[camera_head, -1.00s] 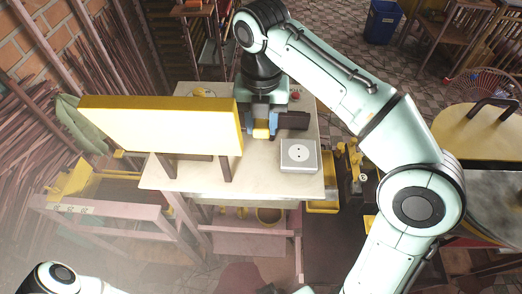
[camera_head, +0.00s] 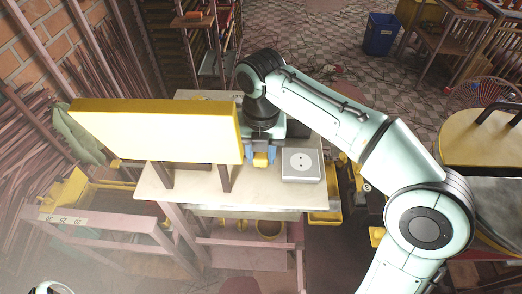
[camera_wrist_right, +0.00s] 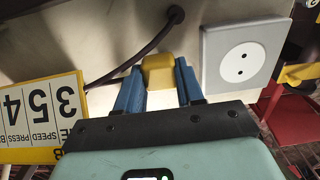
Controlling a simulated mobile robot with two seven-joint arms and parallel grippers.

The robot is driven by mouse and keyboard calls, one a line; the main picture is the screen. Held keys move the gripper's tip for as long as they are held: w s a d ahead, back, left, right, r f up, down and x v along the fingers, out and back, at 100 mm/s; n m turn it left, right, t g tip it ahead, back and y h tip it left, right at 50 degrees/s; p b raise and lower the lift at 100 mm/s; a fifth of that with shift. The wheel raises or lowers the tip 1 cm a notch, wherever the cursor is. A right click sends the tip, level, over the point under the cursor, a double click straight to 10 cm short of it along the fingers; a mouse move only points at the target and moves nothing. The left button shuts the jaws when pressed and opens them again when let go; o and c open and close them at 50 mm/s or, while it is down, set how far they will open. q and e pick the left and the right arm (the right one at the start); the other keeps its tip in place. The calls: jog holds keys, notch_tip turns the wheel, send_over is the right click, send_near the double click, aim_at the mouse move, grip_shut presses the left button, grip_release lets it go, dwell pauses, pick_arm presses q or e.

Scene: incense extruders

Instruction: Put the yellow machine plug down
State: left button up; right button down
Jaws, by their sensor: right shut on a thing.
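The yellow machine plug (camera_head: 261,160) is between the blue fingers of my right gripper (camera_head: 260,157), just left of the socket box in the head view. The plug also shows in the right wrist view (camera_wrist_right: 158,70), with my right gripper's fingers (camera_wrist_right: 160,90) shut on its two sides. The plug is close over the pale tabletop (camera_head: 270,197); I cannot tell whether it touches. My left gripper is out of view.
A grey socket box (camera_head: 301,165) with a white round face stands right of the plug. A large yellow-edged board (camera_head: 150,135) stands on the table's left side. A dark cable (camera_wrist_right: 130,62) runs beside the plug. Bare tabletop shows in front.

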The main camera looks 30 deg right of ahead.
aim_at(261, 154)
jog(key=shift+f, duration=0.45)
jog(key=c, duration=0.7)
grip_release()
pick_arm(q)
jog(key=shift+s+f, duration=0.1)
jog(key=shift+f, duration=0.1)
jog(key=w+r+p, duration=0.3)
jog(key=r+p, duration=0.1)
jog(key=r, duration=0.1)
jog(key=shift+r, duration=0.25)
pick_arm(e)
notch_tip(261, 154, up, 13)
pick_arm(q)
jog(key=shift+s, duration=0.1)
